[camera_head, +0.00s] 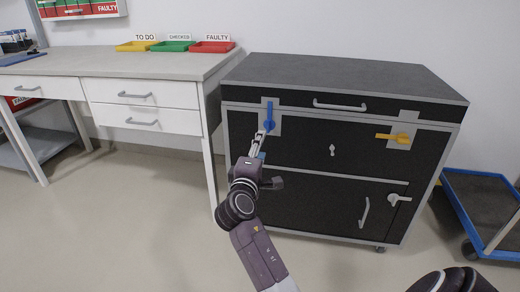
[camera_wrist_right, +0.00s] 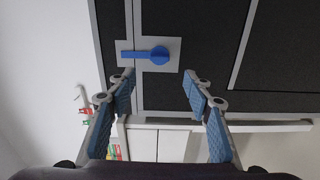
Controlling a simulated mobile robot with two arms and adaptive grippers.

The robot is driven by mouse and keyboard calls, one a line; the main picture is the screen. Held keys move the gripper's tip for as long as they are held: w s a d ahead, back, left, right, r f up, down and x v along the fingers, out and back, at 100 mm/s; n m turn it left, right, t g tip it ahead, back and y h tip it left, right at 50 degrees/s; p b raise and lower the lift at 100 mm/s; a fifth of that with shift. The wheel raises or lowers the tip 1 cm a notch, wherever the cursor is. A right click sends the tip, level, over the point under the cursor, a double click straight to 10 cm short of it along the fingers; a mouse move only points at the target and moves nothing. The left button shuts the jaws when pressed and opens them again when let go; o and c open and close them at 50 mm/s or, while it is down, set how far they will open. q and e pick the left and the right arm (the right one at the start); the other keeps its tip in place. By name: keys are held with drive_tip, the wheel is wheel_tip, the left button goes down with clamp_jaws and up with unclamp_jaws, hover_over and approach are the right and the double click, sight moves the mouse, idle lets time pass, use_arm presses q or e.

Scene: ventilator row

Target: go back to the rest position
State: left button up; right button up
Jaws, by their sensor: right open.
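My right gripper (camera_head: 257,144) is in front of the black cabinet (camera_head: 300,190), just below the blue handle (camera_head: 269,114). In the right wrist view the gripper (camera_wrist_right: 160,85) is open, its two blue-padded fingers wide apart with nothing between them. The blue handle (camera_wrist_right: 146,54) shows beyond the fingertips there, apart from them. In the head view the handle points upright on its grey plate. My left gripper is not in view.
A yellow handle (camera_head: 394,137) lies sideways at the cabinet's right. A white-drawered bench (camera_head: 140,65) with yellow, green and red trays stands left. A blue cart (camera_head: 462,205) stands right. Open floor (camera_head: 120,235) lies in front.

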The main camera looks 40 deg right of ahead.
drive_tip(key=shift+s+a, duration=0.2)
drive_tip(key=shift+a, duration=0.05)
idle(0.4)
